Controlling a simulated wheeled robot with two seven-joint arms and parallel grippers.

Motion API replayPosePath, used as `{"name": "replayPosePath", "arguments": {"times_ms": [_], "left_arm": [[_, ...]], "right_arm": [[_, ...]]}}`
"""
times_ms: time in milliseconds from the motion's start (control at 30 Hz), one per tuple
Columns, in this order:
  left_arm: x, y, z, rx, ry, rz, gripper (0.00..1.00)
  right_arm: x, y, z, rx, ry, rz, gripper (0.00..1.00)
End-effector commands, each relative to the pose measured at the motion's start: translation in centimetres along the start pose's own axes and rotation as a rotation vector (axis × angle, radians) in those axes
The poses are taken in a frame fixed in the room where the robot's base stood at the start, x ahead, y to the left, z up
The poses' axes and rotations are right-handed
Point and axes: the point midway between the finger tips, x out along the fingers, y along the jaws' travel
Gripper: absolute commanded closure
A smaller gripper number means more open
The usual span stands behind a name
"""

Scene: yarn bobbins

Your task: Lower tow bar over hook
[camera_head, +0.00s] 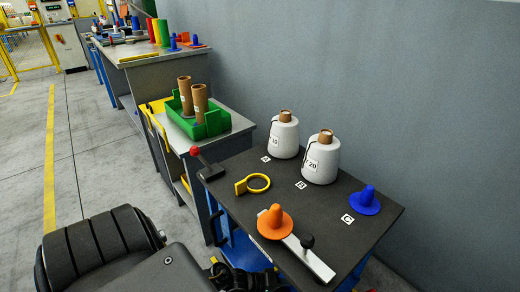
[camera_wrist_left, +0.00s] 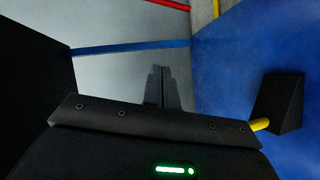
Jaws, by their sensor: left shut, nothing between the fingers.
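I cannot make out a hook for certain. In the left wrist view my left gripper (camera_wrist_left: 163,75) is shut and empty, its fingers pointing away over grey floor beside a blue panel (camera_wrist_left: 255,50). A black block (camera_wrist_left: 277,103) with a short yellow rod (camera_wrist_left: 260,125) is to the right of the fingers, apart from them. In the head view my left arm hides much of the cart's lower side. My right gripper is not in view.
A green crate (camera_head: 214,122) stands on a bench behind. Floor (camera_head: 100,175) at left is clear.

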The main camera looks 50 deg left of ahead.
Motion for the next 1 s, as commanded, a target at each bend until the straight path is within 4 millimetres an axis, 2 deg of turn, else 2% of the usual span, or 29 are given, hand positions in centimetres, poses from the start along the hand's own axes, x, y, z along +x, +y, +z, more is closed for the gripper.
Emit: {"name": "replayPosePath", "arguments": {"times_ms": [33,100,400,700,1000], "left_arm": [[-0.6,0.1,0.4,0.030,0.006,-0.046,1.00],[-1.4,-0.9,1.1,0.086,0.010,-0.114,1.00],[-5.0,-4.5,4.4,0.284,-0.030,-0.367,1.00],[-8.3,-6.8,7.1,0.413,-0.104,-0.529,1.00],[-9.6,-7.6,8.2,0.462,-0.140,-0.587,1.00]], "right_arm": [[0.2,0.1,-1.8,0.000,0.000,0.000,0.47],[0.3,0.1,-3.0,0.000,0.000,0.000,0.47],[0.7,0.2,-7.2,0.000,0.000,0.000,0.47],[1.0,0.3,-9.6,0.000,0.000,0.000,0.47],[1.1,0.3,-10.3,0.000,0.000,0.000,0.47]]}}
